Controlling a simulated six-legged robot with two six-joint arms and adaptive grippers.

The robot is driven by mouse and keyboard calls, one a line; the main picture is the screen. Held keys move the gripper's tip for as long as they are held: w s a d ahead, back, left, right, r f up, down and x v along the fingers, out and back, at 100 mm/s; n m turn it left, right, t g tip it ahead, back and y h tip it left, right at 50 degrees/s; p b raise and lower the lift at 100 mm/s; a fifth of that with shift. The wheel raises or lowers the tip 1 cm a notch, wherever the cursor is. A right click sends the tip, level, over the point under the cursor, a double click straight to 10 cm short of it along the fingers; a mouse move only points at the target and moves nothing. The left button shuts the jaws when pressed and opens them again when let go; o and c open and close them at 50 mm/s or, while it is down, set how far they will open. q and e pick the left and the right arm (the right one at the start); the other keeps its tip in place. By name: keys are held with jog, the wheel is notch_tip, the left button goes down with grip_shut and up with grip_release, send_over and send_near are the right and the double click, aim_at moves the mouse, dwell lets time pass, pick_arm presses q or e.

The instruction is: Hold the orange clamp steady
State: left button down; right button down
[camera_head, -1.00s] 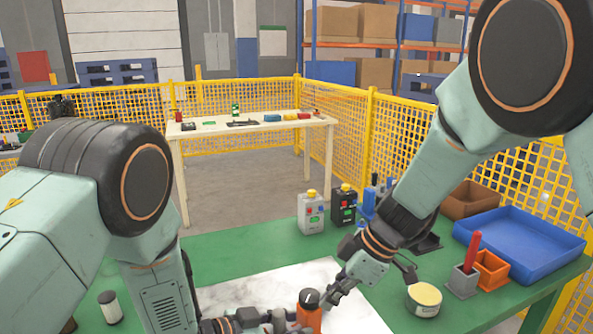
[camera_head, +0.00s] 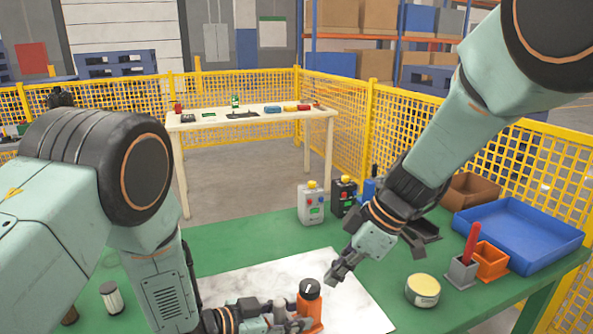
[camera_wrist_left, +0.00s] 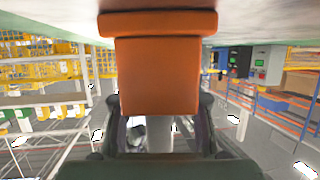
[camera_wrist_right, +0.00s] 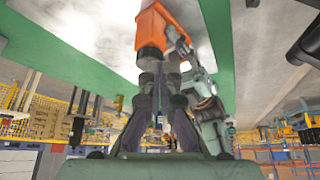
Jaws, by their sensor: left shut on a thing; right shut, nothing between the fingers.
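The orange clamp (camera_head: 312,310) stands on the white marbled mat (camera_head: 262,280), with a round black knob showing on its top. My left gripper (camera_head: 296,318) is shut on it from the left, low down. The clamp's orange body fills the middle of the left wrist view (camera_wrist_left: 158,75), between the fingers. My right gripper (camera_head: 334,277) is shut and empty, above and to the right of the clamp, apart from it. In the right wrist view, the clamp (camera_wrist_right: 156,28) lies beyond the closed fingertips (camera_wrist_right: 155,70). Its lower part is partly hidden by my left gripper.
A round tin (camera_head: 422,290), a grey holder with a red handle (camera_head: 462,270), an orange bin (camera_head: 491,262) and a blue tray (camera_head: 520,238) stand at the right. Two button boxes (camera_head: 311,205) stand at the back. A white-and-black cylinder (camera_head: 111,298) stands at the left.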

aim_at(319, 296)
notch_tip(319, 296, up, 2)
jog(key=shift+r, duration=0.2)
jog(key=w+f, duration=0.3)
jog(key=f, duration=0.3)
dwell(0.9)
jog(key=shift+a, duration=0.2)
dwell(0.7)
jog(key=shift+s, duration=0.75)
jog(key=shift+s+a, duration=0.25)
jog(key=shift+s, duration=0.4)
jog(key=shift+d, duration=0.2)
dwell(0.3)
